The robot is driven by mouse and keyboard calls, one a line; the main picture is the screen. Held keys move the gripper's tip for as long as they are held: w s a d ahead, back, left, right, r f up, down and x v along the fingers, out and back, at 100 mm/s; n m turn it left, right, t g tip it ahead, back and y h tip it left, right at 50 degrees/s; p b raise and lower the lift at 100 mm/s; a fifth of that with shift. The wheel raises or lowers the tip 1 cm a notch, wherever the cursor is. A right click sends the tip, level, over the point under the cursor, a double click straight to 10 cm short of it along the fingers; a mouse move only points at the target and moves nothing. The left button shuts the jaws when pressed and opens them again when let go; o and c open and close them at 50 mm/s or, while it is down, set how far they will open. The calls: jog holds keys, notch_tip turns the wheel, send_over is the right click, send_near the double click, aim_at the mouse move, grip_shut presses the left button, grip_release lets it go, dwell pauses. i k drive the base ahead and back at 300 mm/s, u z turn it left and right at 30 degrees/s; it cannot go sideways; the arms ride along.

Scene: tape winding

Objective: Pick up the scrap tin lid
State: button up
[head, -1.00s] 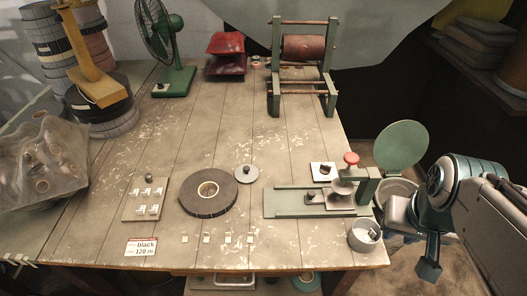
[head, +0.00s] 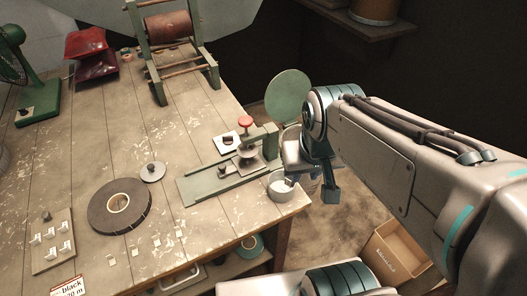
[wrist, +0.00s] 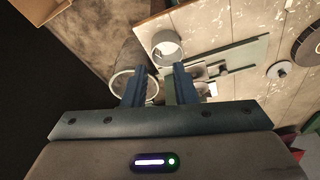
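The scrap tin lid appears to be the small round grey disc with a dark knob (head: 152,172). It lies flat on the workbench, right of the large tape roll, and shows at the right of the wrist view (wrist: 280,70). The open grey tin (head: 281,185) stands at the bench's front right corner with small scraps inside; it also shows in the wrist view (wrist: 167,48). My gripper (wrist: 159,68) is open and empty, its fingers apart. In the head view my gripper (head: 329,188) hangs just right of the tin, off the bench edge, away from the lid.
A green press fixture (head: 235,170) with a red knob stands between my gripper and the lid. The dark tape roll (head: 100,213) lies left of the lid. A green round disc (head: 288,97) stands upright beyond the bench's right edge. A cardboard box (head: 398,250) is on the floor.

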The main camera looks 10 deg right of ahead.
aim_at(154, 171)
jog(key=z, duration=0.1)
jog(key=k, duration=1.05)
jog(key=u, duration=1.2)
jog(key=i, duration=1.3)
jog(key=z, duration=0.5)
